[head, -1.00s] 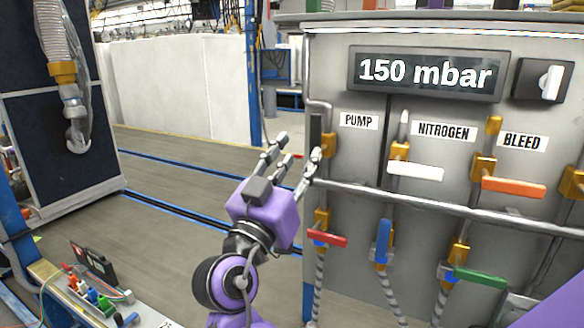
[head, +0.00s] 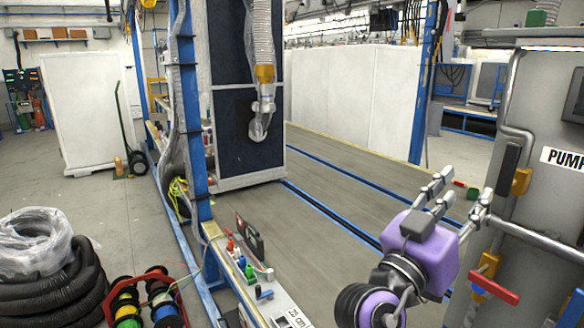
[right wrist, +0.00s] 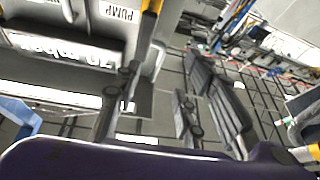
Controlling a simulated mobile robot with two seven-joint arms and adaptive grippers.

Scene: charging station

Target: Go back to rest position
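My right gripper (head: 464,187) is open and empty, with its fingers pointing up and apart, just left of the charging station (head: 527,120). One finger overlaps the end of the station's metal rail (head: 540,240) in the head view; I cannot tell whether they touch. The right wrist view also shows the spread fingers (right wrist: 160,95) with nothing between them. The PUMP label (head: 563,158) is cut off at the right edge. A red valve handle (head: 495,287) sits below the rail. My left gripper is out of view.
A dark panel with a hanging hose (head: 262,80) stands in the middle behind a blue post (head: 190,130). A low bench (head: 270,303) with small colored parts is left of my arm. Cable reels (head: 150,300) and black hoses (head: 50,285) lie at lower left. The grey floor between is clear.

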